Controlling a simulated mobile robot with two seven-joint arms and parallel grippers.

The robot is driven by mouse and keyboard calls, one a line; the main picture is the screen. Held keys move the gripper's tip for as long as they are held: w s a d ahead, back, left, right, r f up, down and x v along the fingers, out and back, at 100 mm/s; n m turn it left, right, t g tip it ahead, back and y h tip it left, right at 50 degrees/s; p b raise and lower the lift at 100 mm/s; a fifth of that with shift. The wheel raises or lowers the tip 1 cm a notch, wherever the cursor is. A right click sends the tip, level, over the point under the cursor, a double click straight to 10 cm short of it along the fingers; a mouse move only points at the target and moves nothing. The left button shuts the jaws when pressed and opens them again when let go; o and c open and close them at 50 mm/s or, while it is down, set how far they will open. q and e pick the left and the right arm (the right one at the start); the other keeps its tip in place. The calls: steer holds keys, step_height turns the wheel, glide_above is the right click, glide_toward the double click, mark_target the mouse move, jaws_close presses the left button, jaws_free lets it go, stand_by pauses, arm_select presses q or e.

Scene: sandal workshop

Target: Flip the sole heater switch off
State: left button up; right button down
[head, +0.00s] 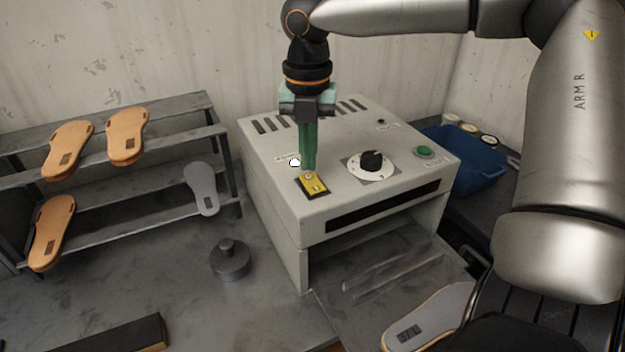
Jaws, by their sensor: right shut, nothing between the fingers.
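The sole heater (275,205) is a pale grey box with vents and a front slot, in the middle of the head view. Its switch (314,187) is a yellow rocker in a dark frame on the top, near the front left. My right gripper (309,169) points down from above with its green fingers shut and empty. Its fingertips are at the back edge of the switch; whether they touch it I cannot tell. A small white indicator (295,162) sits left of the fingers. My left gripper is not in view.
A black dial (371,161) and a green button (425,152) are right of the switch. A rack (110,235) with several soles stands left. A dark round weight (230,260) lies on the bench. A blue crate (480,172) is at right.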

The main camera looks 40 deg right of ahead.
mark_target(309, 177)
steer(key=shift+f, duration=0.95)
stand_by(0.4)
steer(key=shift+r, duration=3.6)
steer(key=shift+f, duration=0.1)
